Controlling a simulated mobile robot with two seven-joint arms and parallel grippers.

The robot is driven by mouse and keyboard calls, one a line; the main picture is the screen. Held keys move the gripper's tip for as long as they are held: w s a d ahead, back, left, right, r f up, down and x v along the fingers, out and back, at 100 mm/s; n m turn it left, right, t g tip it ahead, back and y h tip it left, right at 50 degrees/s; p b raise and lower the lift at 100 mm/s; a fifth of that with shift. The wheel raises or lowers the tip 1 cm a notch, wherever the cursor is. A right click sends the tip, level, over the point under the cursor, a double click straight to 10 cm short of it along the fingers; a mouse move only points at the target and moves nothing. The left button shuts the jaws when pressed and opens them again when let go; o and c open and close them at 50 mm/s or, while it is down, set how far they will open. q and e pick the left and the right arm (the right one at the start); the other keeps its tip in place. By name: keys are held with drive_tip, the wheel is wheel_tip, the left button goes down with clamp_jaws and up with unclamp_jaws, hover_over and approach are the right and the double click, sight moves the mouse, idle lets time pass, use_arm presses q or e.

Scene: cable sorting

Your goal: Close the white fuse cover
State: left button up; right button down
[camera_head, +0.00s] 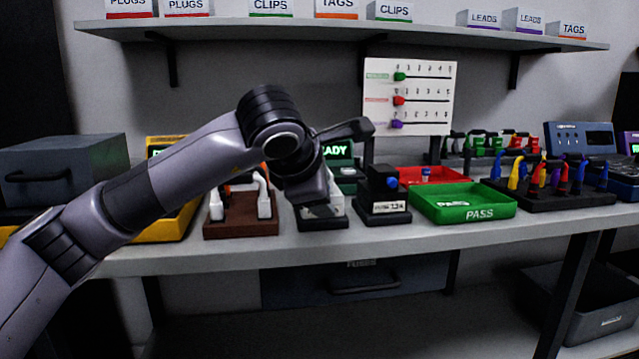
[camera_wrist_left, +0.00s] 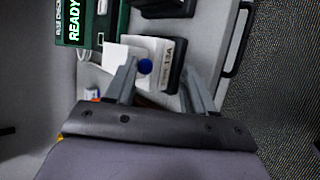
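The white fuse cover (camera_wrist_left: 115,54) shows as a pale square piece near my left gripper's finger in the left wrist view. In the head view a white part (camera_head: 336,199) shows beside my left gripper, above a small black base (camera_head: 322,222); the gripper hides much of it. I cannot tell how far the cover is open. My left gripper (camera_wrist_left: 158,66) is open, its two fingers apart with nothing clearly held between them. A blue knob (camera_wrist_left: 145,67) appears beside one finger. My right gripper is not in view.
The black block with a blue knob (camera_head: 384,190) stands right of my gripper. A brown stand with white plugs (camera_head: 240,228) is to the left. A green PASS tray (camera_head: 480,212) and a red tray (camera_head: 410,176) are further right. A green READY display (camera_head: 337,150) stands behind.

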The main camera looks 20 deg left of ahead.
use_arm(q)
drive_tip(key=shift+f, duration=0.5)
drive_tip(key=shift+s+r, duration=0.4)
drive_tip(key=shift+r, duration=0.05)
drive_tip(key=p+v, duration=0.1)
drive_tip(key=v, duration=0.5)
drive_tip(key=shift+r, duration=0.4)
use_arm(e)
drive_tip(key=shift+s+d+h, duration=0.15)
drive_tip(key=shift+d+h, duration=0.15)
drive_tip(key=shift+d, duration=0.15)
